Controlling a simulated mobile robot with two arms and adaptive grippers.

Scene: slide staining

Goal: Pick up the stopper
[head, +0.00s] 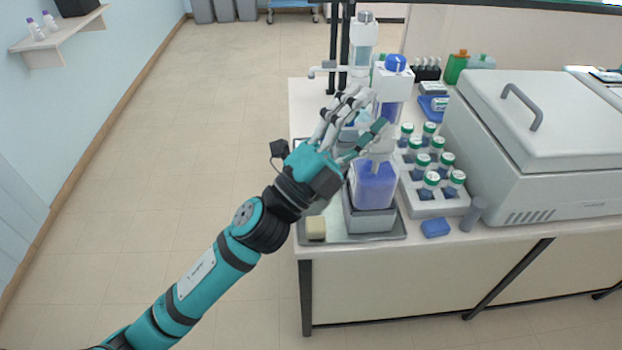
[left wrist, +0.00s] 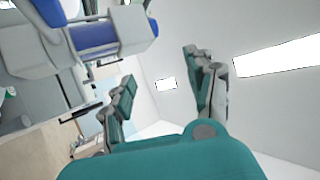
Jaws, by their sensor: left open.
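My left gripper (head: 362,118) is open, its fingers spread above and beside the top of a clear bottle with blue-violet liquid (head: 374,186). The bottle stands upright in a grey holder (head: 371,221). The fingers partly cover the bottle's neck, and I cannot clearly make out a stopper there. In the left wrist view the open gripper (left wrist: 163,88) has nothing between its fingers. A white and blue object (left wrist: 98,42) is at upper left in that view, apart from the fingers. My right gripper is not in view.
A white rack of green-capped vials (head: 434,207) stands right of the bottle. A blue-capped dispenser (head: 396,63) stands behind. A blue block (head: 435,228) and a grey cylinder (head: 473,214) are near the front edge. A large white machine (head: 540,130) fills the right.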

